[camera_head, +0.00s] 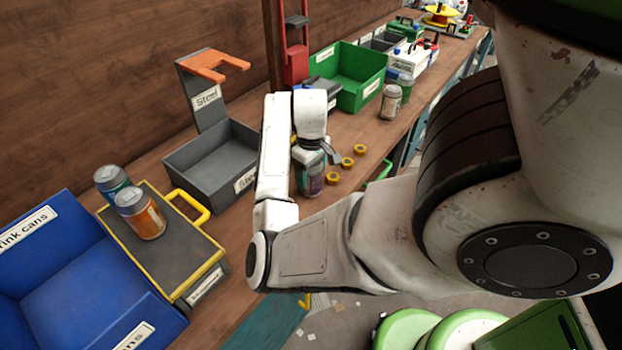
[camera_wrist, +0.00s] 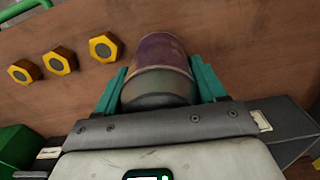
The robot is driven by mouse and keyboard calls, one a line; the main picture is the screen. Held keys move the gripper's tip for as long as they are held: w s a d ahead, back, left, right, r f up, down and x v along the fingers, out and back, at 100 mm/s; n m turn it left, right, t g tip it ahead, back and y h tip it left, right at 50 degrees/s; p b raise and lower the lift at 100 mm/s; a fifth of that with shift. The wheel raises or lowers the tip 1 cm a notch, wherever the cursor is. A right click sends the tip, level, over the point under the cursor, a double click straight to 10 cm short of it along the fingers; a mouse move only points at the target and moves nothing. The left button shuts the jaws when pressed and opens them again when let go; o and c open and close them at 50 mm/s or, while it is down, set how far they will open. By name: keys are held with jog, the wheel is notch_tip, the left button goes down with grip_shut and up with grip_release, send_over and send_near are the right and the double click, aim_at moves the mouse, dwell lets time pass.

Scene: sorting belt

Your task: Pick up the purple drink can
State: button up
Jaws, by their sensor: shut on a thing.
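The purple drink can (camera_wrist: 160,62) is between the two teal fingers of my gripper (camera_wrist: 160,88) in the wrist view. The fingers press on its sides, and its grey end faces the gripper. In the head view the can (camera_head: 311,178) shows below my gripper (camera_head: 311,160), upright over the wooden bench. Part of it is hidden by the gripper. I cannot tell whether its base touches the bench.
Several yellow nuts (camera_head: 347,163) lie just right of the can. A grey steel bin (camera_head: 212,165) and a blue drink-cans bin (camera_head: 60,265) stand left. Two cans (camera_head: 140,215) stand on a yellow-edged tray (camera_head: 190,252). A green bin (camera_head: 345,80) and more cans (camera_head: 390,102) are behind.

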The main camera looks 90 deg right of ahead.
jog(key=c, duration=0.4)
jog(key=shift+r, duration=0.15)
